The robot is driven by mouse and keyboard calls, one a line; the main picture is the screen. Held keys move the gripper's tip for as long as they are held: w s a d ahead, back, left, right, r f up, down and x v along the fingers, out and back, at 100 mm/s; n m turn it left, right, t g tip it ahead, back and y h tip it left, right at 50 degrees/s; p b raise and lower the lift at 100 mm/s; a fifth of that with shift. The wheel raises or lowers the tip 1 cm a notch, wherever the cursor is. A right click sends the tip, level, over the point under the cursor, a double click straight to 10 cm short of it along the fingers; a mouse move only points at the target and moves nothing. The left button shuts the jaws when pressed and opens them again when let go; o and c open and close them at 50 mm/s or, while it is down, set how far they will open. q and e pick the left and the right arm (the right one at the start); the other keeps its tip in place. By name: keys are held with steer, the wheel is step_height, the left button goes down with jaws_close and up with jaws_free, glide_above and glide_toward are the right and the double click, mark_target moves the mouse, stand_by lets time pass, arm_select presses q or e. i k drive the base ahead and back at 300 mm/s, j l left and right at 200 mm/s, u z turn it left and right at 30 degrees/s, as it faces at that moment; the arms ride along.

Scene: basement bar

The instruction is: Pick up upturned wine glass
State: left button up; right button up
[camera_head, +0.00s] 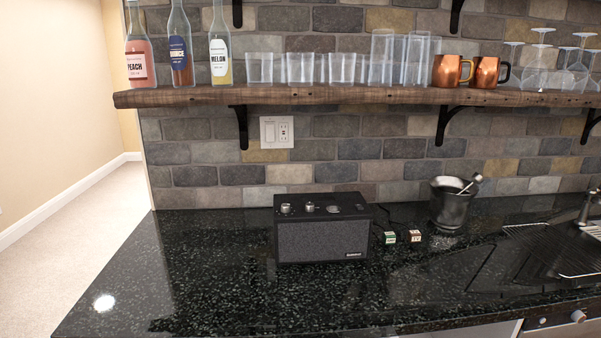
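Several clear upturned wine glasses (541,66) stand at the right end of the wooden shelf (330,97). Their bowls are down and their round feet are up. They overlap one another, and the rightmost are close to the picture's edge. Neither of my grippers shows in the head view.
On the shelf, copper mugs (447,71) stand just left of the glasses, then clear tumblers (300,68) and bottles (138,52). Below, the black counter (180,265) holds a speaker (322,230), a dark bucket (452,204) and a sink (560,245). The counter's left part is clear.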

mark_target(576, 77)
steer(key=z, duration=1.25)
